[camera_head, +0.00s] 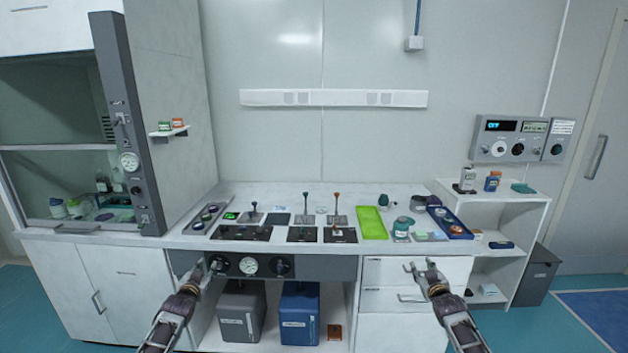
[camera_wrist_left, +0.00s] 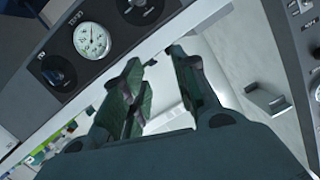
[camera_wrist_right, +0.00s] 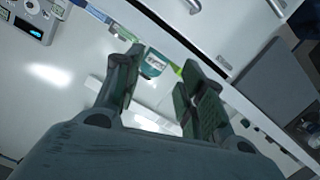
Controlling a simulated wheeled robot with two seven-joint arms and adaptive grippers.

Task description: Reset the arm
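My left gripper (camera_head: 207,267) is in front of the table's front panel, left of the round gauge, in the head view. Its two fingers (camera_wrist_left: 163,75) stand apart with nothing between them in the left wrist view. My right gripper (camera_head: 422,268) is in front of the white drawers in the head view. Its fingers (camera_wrist_right: 158,85) are also apart and empty in the right wrist view. Both arms come in from the bottom of the head view, and neither gripper visibly holds or touches anything.
The white table (camera_head: 290,194) carries levers, a green tray (camera_head: 372,223), a teal jar (camera_head: 402,228) and a blue tray (camera_head: 450,222). The gauge panel (camera_head: 249,265) runs along its front. A fume hood (camera_head: 125,130) stands left, a shelf (camera_head: 500,205) right. Floor shows on both sides.

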